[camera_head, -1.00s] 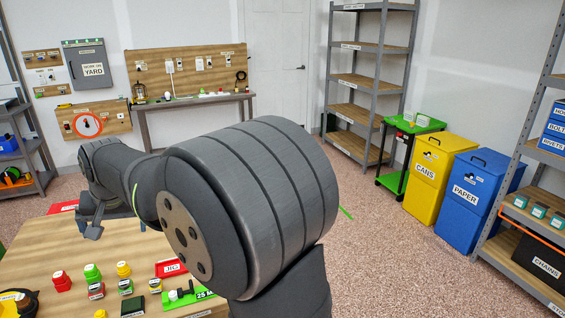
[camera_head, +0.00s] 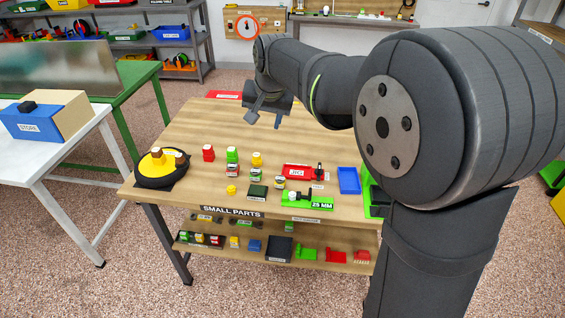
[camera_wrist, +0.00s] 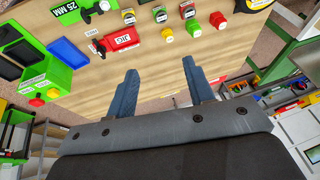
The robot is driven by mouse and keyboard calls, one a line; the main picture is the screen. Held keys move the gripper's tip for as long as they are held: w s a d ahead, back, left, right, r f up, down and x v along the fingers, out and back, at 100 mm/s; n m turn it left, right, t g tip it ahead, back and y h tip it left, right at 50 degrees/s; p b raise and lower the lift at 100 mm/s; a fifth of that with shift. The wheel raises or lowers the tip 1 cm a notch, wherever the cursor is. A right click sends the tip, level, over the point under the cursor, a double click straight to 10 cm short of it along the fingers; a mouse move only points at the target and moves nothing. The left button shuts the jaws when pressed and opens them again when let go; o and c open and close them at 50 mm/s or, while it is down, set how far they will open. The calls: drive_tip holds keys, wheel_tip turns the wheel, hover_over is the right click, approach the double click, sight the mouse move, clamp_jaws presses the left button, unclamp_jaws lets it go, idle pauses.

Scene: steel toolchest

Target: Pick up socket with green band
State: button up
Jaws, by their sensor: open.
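Several small sockets stand in a row on the wooden table. The socket that seems to have the green band (camera_head: 255,174) is in the middle, just in front of a yellow block; it also shows near the top of the wrist view (camera_wrist: 160,15). A red-banded socket (camera_head: 231,170) is to its left and a yellow-banded one (camera_head: 280,183) to its right. The bands are small and hard to make out. My gripper (camera_head: 264,118) is above the table behind the row. In the wrist view my gripper (camera_wrist: 160,66) is open, with nothing between its fingers.
Red (camera_head: 208,153), green (camera_head: 232,154) and yellow (camera_head: 257,159) blocks stand close behind the sockets. A red JIG holder (camera_head: 298,172), a green 25 MM plate (camera_head: 308,202) and a blue tray (camera_head: 348,180) are to the right. A round black holder (camera_head: 162,168) is at left.

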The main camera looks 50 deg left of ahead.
drive_tip(key=w+a+f+m+h, duration=0.2)
drive_tip(key=a+f+m, duration=0.3)
drive_tip(key=a+m, duration=0.25)
drive_tip(key=m+g+h, duration=0.1)
drive_tip(key=m+h, duration=0.1)
drive_tip(key=m, duration=0.9)
hover_over(255, 171)
drive_tip(key=shift+n, duration=0.25)
drive_tip(key=f, duration=1.9)
drive_tip(key=shift+w+d, duration=0.15)
drive_tip(key=shift+d, duration=0.05)
drive_tip(key=shift+a+f, duration=0.15)
drive_tip(key=shift+f, duration=1.25)
drive_tip(key=shift+a+f, duration=0.1)
drive_tip(key=shift+f, duration=1.25)
drive_tip(key=c, duration=0.8)
